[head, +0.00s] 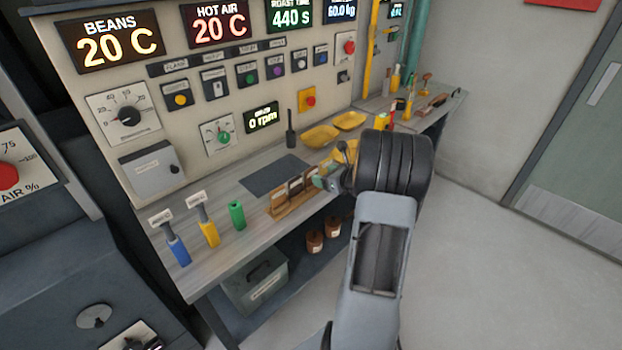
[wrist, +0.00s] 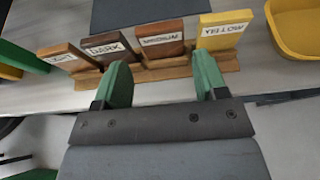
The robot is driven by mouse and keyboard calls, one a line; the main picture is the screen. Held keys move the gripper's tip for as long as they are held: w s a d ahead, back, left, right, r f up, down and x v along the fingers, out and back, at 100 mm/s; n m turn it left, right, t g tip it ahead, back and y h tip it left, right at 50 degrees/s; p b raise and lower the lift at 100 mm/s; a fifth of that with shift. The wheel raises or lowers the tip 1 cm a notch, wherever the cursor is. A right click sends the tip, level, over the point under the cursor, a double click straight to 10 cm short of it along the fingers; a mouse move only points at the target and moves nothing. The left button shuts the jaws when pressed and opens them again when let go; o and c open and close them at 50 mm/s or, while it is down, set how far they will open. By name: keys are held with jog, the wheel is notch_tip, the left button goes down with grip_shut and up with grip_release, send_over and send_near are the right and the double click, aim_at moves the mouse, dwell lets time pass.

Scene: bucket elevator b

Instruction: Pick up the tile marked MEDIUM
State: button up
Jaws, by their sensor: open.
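The tile marked MEDIUM (wrist: 162,42) is reddish brown with a white label. It stands upright in a wooden rack (wrist: 190,70) at the bench's front edge, between the DARK tile (wrist: 107,48) and the YELLOW tile (wrist: 224,32). A tile marked LIGHT (wrist: 66,57) stands at the left end. My gripper (wrist: 160,82) is open and empty, its green fingers pointing at the rack, one on either side of the MEDIUM tile in the picture. I cannot tell how far the fingertips are from it. In the head view the rack (head: 292,201) is partly hidden by my gripper (head: 326,180).
A dark mat (head: 274,175) lies behind the rack. Yellow trays (head: 320,136) stand behind and right. A control panel rises behind. Open floor (head: 480,270) is at right.

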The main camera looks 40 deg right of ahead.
jog(key=shift+p+x, duration=0.6)
jog(key=shift+x, duration=2.2)
jog(key=shift+f, duration=0.15)
jog(key=c, duration=0.6)
